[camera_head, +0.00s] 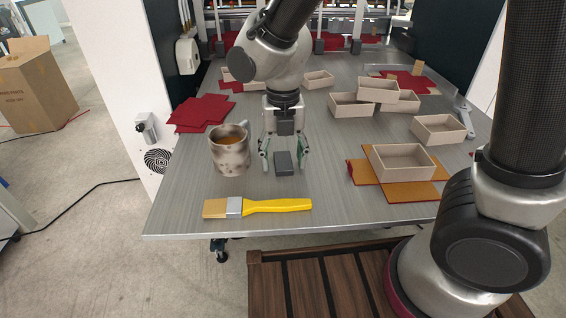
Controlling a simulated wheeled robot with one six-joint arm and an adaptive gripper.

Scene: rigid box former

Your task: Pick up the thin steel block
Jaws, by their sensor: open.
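The thin steel block (284,163) is a small dark grey block on the metal table, near the middle of its front half. My gripper (284,165) points down over the block, with its fingers open and apart. One finger is on the left of the block and one on the right, with a gap on each side. The fingertips are low, close to the table top. I cannot tell how far they are above the surface.
A mug (230,155) stands just left of my gripper. A yellow-handled brush (262,206) lies in front. An open box (403,166) on brown and red sheets is at right; several boxes lie behind. Red sheets (202,112) lie at back left. The table's front edge (290,231) is near.

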